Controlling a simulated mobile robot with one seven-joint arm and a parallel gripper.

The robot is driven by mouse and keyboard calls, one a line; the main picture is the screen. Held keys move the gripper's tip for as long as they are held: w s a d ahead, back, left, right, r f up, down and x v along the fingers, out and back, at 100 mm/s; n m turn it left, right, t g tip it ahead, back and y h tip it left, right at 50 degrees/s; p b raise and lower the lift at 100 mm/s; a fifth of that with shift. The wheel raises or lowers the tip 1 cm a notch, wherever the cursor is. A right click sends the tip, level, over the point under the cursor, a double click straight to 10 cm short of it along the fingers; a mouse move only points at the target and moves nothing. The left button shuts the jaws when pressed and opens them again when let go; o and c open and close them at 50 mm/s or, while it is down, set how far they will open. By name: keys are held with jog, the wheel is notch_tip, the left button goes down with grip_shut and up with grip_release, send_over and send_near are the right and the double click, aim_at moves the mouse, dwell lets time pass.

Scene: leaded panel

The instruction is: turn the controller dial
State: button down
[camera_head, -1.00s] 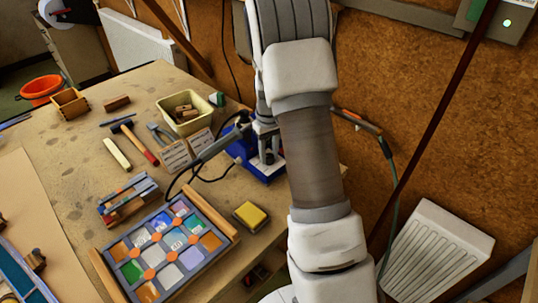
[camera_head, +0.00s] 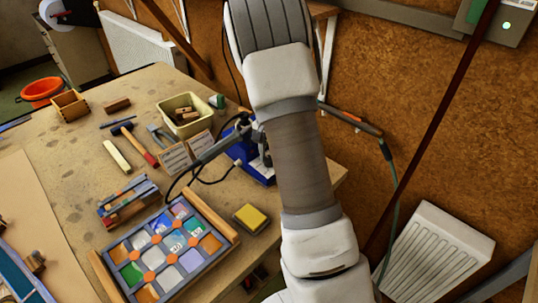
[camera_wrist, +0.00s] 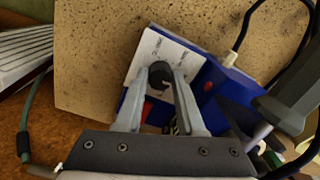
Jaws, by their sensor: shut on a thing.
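The controller (camera_wrist: 215,95) is a blue box with a white face plate (camera_wrist: 152,45) in the wrist view. Its black dial (camera_wrist: 160,76) sits on that plate, between the tips of my gripper (camera_wrist: 161,77). My gripper's two grey fingers are shut on the dial, one on each side. In the head view the blue controller (camera_head: 258,172) stands near the bench's right edge, partly hidden behind my arm. The dial and my fingertips are hidden there.
A soldering iron (camera_head: 217,147) with its dark cable lies at the controller's left. A yellow sponge (camera_head: 252,217), a leaded panel (camera_head: 165,250), a hammer (camera_head: 138,145) and a cream tray (camera_head: 183,113) are on the bench (camera_head: 75,170). A brown board wall (camera_head: 400,90) is behind.

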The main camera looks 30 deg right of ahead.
jog(key=m, duration=0.3)
jog(key=shift+r+m+p, duration=0.1)
jog(key=shift+m+p, duration=0.25)
jog(key=shift+m, duration=0.05)
jog(key=shift+m+p, duration=0.45)
jog(key=shift+m, duration=1.35)
jog(key=c, duration=0.5)
grip_release()
notch_tip(320, 180, up, 17)
jog(key=shift+r, duration=0.15)
